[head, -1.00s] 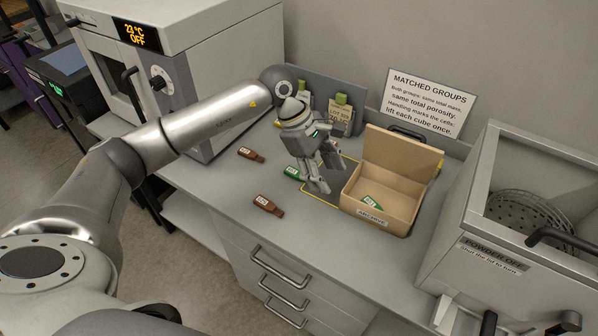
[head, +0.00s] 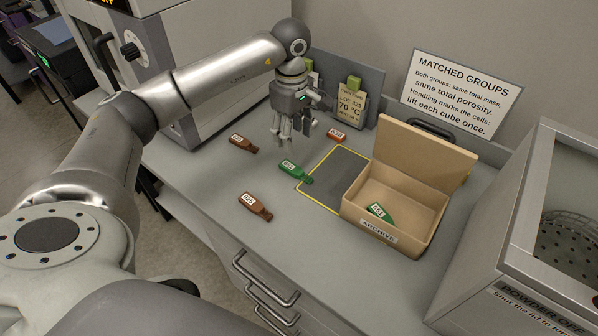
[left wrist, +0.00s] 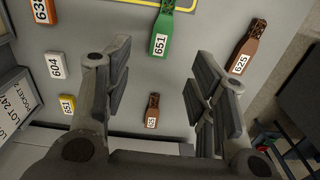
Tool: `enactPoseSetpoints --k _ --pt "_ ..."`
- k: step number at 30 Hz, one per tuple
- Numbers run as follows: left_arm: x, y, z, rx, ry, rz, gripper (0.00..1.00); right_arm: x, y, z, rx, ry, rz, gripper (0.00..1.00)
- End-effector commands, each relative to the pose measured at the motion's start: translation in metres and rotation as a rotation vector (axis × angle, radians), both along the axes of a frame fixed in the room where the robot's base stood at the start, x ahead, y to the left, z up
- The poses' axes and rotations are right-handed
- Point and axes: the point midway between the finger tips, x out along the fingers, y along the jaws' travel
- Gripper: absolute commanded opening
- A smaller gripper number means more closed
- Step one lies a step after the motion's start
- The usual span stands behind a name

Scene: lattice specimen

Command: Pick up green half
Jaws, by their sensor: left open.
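A green half (head: 294,172) tagged 651 lies on the grey counter at the left edge of the yellow-outlined mat. It also shows in the left wrist view (left wrist: 162,36), at the top, beyond the fingertips. Another green half (head: 381,214) lies in the open tan archive box (head: 428,240). My left gripper (head: 291,138) is open and empty above the counter, just behind the green half in the head view and apart from it. My right gripper is not in view.
Brown pieces (head: 242,143) and (head: 254,206) lie left of the green half. An orange-red piece (head: 337,135) lies behind the mat (head: 340,168). A rack panel with a lot card (head: 350,107) and a sign (head: 465,92) stand behind. A grey cabinet (head: 540,230) stands right.

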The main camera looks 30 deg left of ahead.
Motion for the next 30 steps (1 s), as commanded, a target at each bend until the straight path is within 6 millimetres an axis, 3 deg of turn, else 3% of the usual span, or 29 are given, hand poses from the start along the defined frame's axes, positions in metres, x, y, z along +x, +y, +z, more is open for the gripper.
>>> enactPoseSetpoints --k 9,15,24,30 --pt "-0.001 0.0 -0.042 0.0 0.005 0.001 0.52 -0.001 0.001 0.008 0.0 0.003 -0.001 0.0" --pt "-0.001 0.0 -0.059 -0.001 0.001 0.0 0.52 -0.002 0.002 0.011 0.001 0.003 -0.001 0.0" --pt "-0.004 0.003 -0.098 -0.001 0.004 0.0 0.52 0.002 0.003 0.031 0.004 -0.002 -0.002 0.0" --pt "-0.003 0.004 -0.111 -0.001 0.0 0.0 0.52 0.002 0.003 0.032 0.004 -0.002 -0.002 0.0"
